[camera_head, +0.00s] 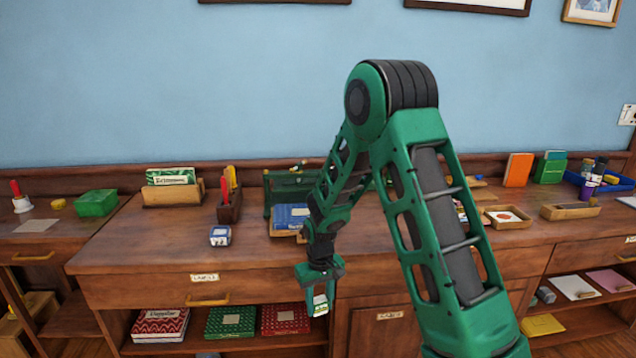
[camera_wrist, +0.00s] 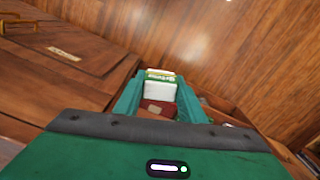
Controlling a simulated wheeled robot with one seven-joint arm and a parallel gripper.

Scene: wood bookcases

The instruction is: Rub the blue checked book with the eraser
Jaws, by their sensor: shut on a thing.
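My gripper (camera_head: 320,285) hangs in front of the desk's front edge, pointing down. It is shut on the eraser (camera_head: 320,304), a small white block with a green and yellow sleeve. The eraser also shows between the fingers in the wrist view (camera_wrist: 160,88). The eraser is apart from this book, lower and nearer to me.
The lower shelf holds a red patterned book (camera_head: 160,325), a green book (camera_head: 230,322) and a red book (camera_head: 285,319). On the desktop stand a small blue and white box (camera_head: 220,236), a pen holder (camera_head: 230,205) and a green toolbox (camera_head: 288,188). The desktop's front left is clear.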

